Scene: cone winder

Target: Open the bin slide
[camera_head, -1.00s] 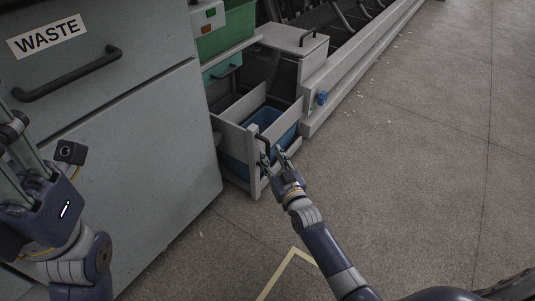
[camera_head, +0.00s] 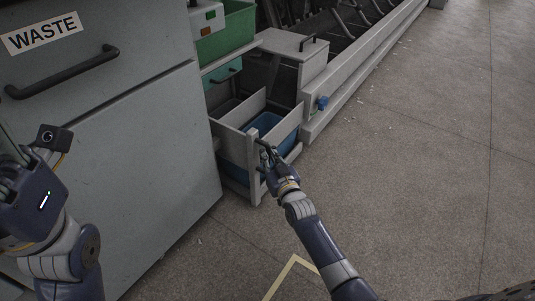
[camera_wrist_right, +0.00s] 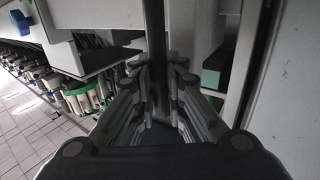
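The bin slide (camera_head: 229,183) is a low grey drawer-like frame that stands out from the cabinet row, with its inside showing. A blue bin (camera_head: 264,122) sits in it. A dark bar handle (camera_head: 262,142) is on its front panel, and it runs upright in the right wrist view (camera_wrist_right: 156,40). My right gripper (camera_head: 268,158) is at that handle, with its fingers (camera_wrist_right: 161,72) on both sides of the bar and apparently closed on it. The fingers hide part of the handle. My left gripper (camera_head: 12,168) is at the left edge, partly cut off, away from the slide.
A large grey cabinet (camera_head: 130,150) marked WASTE with a dark handle (camera_head: 62,74) stands at left. A green bin (camera_head: 226,30) and a teal drawer (camera_head: 222,72) are above the slide. The machine's long rail (camera_head: 350,70) runs back right. The floor (camera_head: 420,150) at right is clear.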

